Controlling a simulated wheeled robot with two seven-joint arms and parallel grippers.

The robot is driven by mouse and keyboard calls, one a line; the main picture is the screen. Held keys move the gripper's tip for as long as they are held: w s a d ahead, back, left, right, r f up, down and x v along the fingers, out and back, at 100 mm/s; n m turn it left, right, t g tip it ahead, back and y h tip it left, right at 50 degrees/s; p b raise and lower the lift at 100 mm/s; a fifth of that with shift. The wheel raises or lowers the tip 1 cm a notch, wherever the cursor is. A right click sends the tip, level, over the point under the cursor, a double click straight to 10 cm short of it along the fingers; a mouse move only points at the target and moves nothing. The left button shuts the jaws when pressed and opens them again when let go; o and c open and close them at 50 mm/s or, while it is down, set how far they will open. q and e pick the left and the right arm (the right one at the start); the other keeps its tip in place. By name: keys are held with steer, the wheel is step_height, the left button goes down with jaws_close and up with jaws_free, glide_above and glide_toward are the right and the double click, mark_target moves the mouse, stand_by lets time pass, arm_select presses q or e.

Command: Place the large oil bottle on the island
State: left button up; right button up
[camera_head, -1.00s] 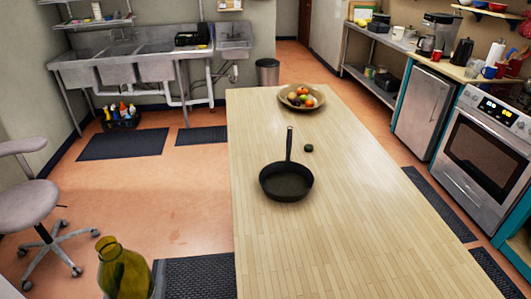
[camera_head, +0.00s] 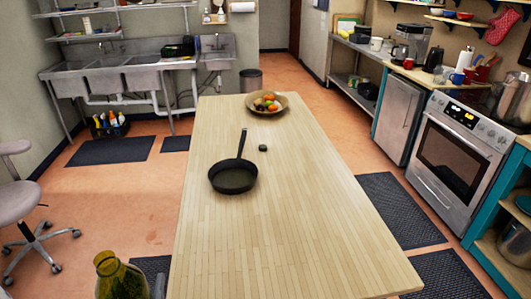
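The large oil bottle (camera_head: 120,279) is yellow-green glass and shows at the bottom left edge of the head view. Only its neck and shoulder are in the picture, and it looks upright. A thin grey piece (camera_head: 159,286) beside it seems to be part of my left gripper, which is mostly out of frame. The bottle keeps its place in my view as I move, so it appears held. The wooden island (camera_head: 290,240) is just right of the bottle in the picture. My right gripper is not in view.
A black frying pan (camera_head: 233,177), a small dark round item (camera_head: 263,148) and a fruit bowl (camera_head: 267,109) stand on the island. Its near half is clear. An office chair (camera_head: 22,200) is at left. An oven (camera_head: 455,160) and counters line the right.

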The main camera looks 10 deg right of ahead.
arm_select(q)
steer(key=shift+a, duration=0.1)
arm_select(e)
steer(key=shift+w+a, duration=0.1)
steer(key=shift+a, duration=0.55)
arm_select(q)
steer(key=shift+w, duration=0.1)
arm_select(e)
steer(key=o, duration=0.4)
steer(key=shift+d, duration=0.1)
arm_select(q)
steer(key=shift+w+d+r+h, duration=0.2)
steer(key=shift+d+r+h, duration=0.1)
steer(key=shift+d, duration=0.15)
steer(key=w+d+r+m+g+h+b, duration=0.1)
steer(key=d+r+m+g+h, duration=0.1)
steer(key=d+h, duration=0.4)
steer(key=w+d+r+m+g+h+b, duration=0.1)
steer(key=d+r+m+g+h+b, duration=0.1)
steer(key=d+m+h, duration=0.4)
steer(key=d+r+m+g, duration=0.1)
steer(key=d+r, duration=0.1)
steer(key=d, duration=0.1)
steer(key=shift+w+d, duration=0.25)
steer(key=shift+w, duration=0.05)
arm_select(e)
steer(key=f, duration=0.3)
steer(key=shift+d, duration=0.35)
